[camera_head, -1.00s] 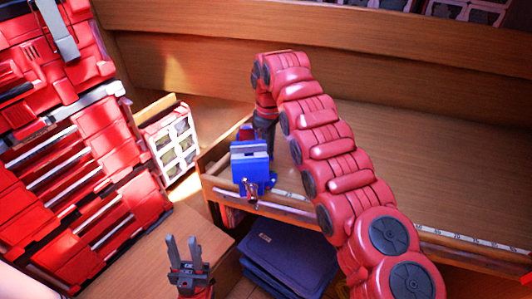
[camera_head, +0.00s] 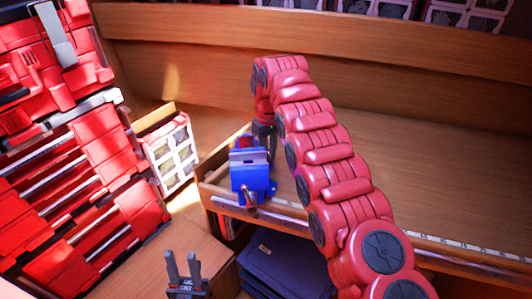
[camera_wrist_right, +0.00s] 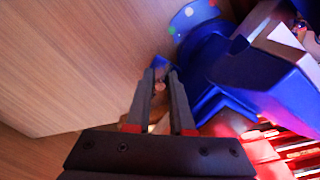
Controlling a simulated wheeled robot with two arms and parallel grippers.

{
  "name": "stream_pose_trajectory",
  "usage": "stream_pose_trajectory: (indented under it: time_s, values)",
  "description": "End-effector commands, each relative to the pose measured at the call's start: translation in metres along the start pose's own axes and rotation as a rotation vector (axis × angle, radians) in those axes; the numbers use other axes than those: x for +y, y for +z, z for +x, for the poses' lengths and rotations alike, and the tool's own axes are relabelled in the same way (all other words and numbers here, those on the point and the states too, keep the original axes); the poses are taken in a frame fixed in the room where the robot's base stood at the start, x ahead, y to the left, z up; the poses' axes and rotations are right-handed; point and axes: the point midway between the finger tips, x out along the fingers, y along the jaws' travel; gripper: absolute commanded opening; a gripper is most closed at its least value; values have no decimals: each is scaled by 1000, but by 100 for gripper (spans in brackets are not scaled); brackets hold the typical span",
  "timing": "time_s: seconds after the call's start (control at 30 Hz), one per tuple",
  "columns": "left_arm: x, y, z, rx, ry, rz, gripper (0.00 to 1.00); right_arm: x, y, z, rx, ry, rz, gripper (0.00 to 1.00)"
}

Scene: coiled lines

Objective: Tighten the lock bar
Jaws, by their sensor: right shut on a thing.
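A blue vise (camera_head: 250,178) stands on the near left corner of the wooden workbench; its blue body (camera_wrist_right: 265,80) also fills the upper right of the right wrist view. My right gripper (camera_head: 264,132) reaches down at the vise's far side, partly hidden behind it. In the right wrist view its fingers (camera_wrist_right: 161,72) are close together at the vise's base. They are shut on the small lock bar (camera_wrist_right: 159,87), mostly hidden between them. My left gripper (camera_head: 183,267) is open and empty, pointing up, in front of and below the bench.
The workbench (camera_head: 440,170) is otherwise clear, with a ruler strip (camera_head: 450,240) along its front edge. A red tool cabinet (camera_head: 75,190) and a white-framed organizer (camera_head: 172,155) stand at the left.

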Motion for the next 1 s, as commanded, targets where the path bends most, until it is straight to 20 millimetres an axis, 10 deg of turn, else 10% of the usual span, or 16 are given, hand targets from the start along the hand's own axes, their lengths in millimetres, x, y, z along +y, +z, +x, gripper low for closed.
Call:
stream_pose_trajectory:
  time_s: [0.27, 0.3, 0.43, 1.0]
  values:
    - [0, 0, 0, 0, 0, 0, 37, -1, -1, -1, 4, 0, -3, 0]
    - [0, 0, 0, 0, 0, 0, 37, -1, -1, -1, 4, 0, -3, 28]
    - [0, 0, 0, 0, 0, 0, 37, -1, -1, -1, 3, -1, -3, 51]
    - [0, 0, 0, 0, 0, 0, 37, -3, -1, 0, -1, -3, -14, 51]
